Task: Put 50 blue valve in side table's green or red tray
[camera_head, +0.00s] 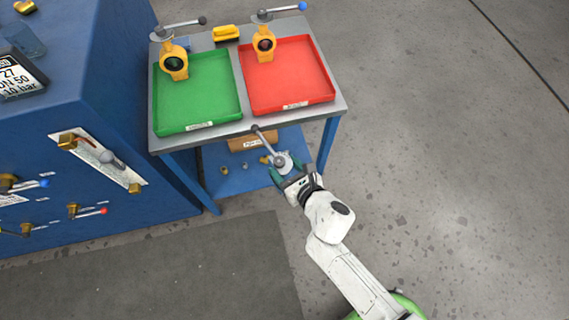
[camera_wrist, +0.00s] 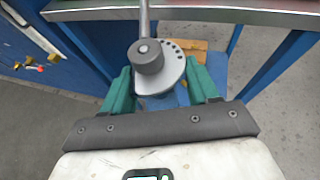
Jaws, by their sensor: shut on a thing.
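My gripper (camera_head: 287,170) is shut on a valve with a grey notched plate (camera_head: 283,160) and a lever with a dark tip. It is held in front of the side table (camera_head: 345,106), just below its front edge. In the wrist view the green fingers (camera_wrist: 161,92) flank the valve's plate (camera_wrist: 168,78), and the lever runs up out of the frame. The valve's body is mostly hidden, and no blue shows on its lever. The green tray (camera_head: 215,108) is on the left of the tabletop. The red tray (camera_head: 320,75) is on the right.
A yellow valve with a dark-tipped lever (camera_head: 174,62) stands in the green tray. A yellow valve with a blue-tipped lever (camera_head: 264,44) stands in the red tray. A box (camera_head: 240,143) and small fittings lie on the lower shelf. A blue cabinet (camera_head: 100,70) stands left.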

